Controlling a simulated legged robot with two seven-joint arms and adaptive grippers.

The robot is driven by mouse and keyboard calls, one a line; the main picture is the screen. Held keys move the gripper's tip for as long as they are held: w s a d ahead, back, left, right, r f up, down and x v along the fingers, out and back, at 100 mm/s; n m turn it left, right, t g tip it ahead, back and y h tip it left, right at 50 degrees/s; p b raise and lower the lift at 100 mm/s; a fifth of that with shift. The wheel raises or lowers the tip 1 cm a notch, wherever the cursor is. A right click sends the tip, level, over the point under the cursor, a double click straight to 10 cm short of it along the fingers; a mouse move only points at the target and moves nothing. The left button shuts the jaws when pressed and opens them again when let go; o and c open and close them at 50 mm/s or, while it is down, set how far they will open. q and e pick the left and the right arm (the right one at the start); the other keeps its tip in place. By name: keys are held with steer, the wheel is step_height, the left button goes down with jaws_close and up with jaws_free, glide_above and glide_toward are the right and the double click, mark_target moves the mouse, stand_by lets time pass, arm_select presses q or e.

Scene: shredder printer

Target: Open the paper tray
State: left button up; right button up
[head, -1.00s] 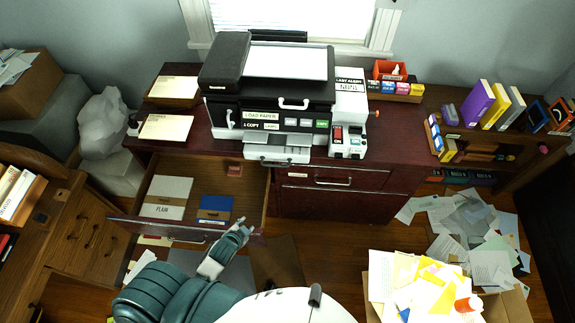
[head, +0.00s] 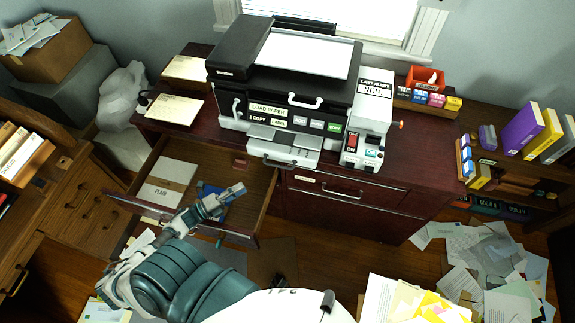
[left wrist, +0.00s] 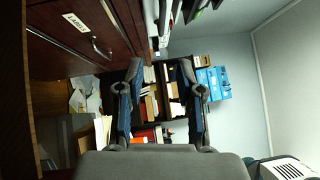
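The black and grey printer (head: 295,85) stands on the dark red desk, with a screen reading "LOAD PAPER". Its light grey paper tray (head: 283,147) is at the bottom front and has a handle on its front face. I cannot tell whether the tray is pulled out at all. My left gripper (head: 240,189) is in front of and below the tray, above the open desk drawer, and apart from the printer. In the left wrist view my left gripper (left wrist: 160,72) has its two fingers spread with nothing between them. My right gripper is not in view.
The desk drawer (head: 262,205) is pulled out, holding a "PLAIN" paper pack (head: 166,184) and a blue pack (head: 212,196) partly behind my gripper. A control box (head: 366,125) stands right of the printer. Loose papers (head: 490,265) lie on the floor at right.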

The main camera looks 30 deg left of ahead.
mark_target(279, 167)
arm_select(q)
steer(key=x, duration=0.8)
steer(key=p+x, duration=0.1)
steer(key=x, duration=0.7)
steer(key=shift+w+r, duration=0.3)
steer(key=shift+w, duration=0.05)
steer(key=shift+a+f, duration=0.1)
steer(key=shift+a, duration=0.15)
steer(key=shift+d, duration=0.15)
steer(key=c, duration=0.5)
steer(key=shift+d, duration=0.15)
jaws_close()
steer(key=shift+d, duration=0.1)
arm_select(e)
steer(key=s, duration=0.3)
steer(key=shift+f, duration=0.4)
